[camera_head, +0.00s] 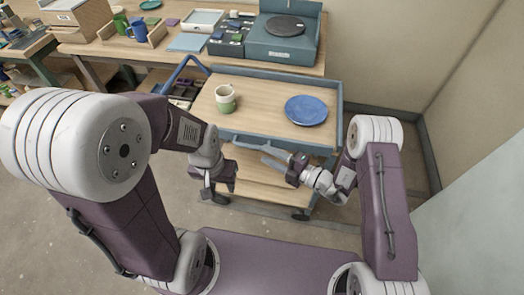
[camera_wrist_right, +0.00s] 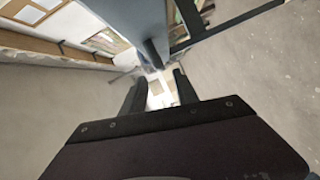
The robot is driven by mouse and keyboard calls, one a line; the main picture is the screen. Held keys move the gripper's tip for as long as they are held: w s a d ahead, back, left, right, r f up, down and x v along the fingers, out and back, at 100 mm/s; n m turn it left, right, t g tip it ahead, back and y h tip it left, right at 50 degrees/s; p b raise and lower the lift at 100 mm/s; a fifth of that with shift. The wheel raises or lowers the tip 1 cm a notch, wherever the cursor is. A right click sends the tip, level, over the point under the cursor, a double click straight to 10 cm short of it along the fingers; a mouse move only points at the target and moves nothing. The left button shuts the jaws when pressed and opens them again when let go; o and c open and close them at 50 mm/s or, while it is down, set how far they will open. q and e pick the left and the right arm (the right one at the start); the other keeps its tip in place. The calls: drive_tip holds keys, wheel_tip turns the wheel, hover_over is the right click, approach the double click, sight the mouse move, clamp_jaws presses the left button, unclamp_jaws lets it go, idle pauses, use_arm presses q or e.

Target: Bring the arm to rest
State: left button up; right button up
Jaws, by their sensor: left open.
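My left gripper (camera_head: 212,192) hangs at the near left of the trolley, fingers pointing down. It is open, and nothing shows between its fingers. My right gripper (camera_head: 264,157) is in front of the trolley's near edge, pointing left. In the right wrist view its two dark fingers (camera_wrist_right: 160,90) stand apart with nothing held between them. A green and white mug (camera_head: 226,101) stands upright on the trolley top (camera_head: 262,92), apart from both grippers. A blue plate (camera_head: 306,111) lies flat to the right of the mug.
A workbench along the back wall holds a grey wheel unit (camera_head: 283,40), a wooden caddy (camera_head: 148,36) and a green cup (camera_head: 120,21). The trolley has a lower wooden shelf (camera_head: 265,183). Open floor (camera_head: 345,215) lies between my base and the trolley.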

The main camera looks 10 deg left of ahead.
idle(0.4)
drive_tip(key=s+a+r+n+g+p, duration=0.1)
drive_tip(key=s+r+n+g+p, duration=0.2)
drive_tip(key=s+r+n+g, duration=0.45)
drive_tip(key=s+d+r+n+g+h+p, duration=0.1)
drive_tip(key=s+d+n+g+h+p, duration=0.15)
drive_tip(key=s+d+n, duration=0.4)
drive_tip(key=s+d+r+n+g+h+p, duration=0.1)
drive_tip(key=s+n+h, duration=0.3)
drive_tip(key=n, duration=0.6)
drive_tip(key=w+d+r+n+t+h+p, duration=0.1)
drive_tip(key=d+n+h, duration=0.3)
drive_tip(key=d+n, duration=0.4)
drive_tip(key=w+d+r+n+t+h+p, duration=0.1)
drive_tip(key=d+r+n+t+h+p, duration=0.1)
drive_tip(key=d+n, duration=0.7)
drive_tip(key=r+n+t+h, duration=0.1)
drive_tip(key=n+t+h, duration=0.1)
drive_tip(key=h, duration=0.1)
drive_tip(key=shift+w+d+r, duration=0.3)
drive_tip(key=shift+w, duration=0.05)
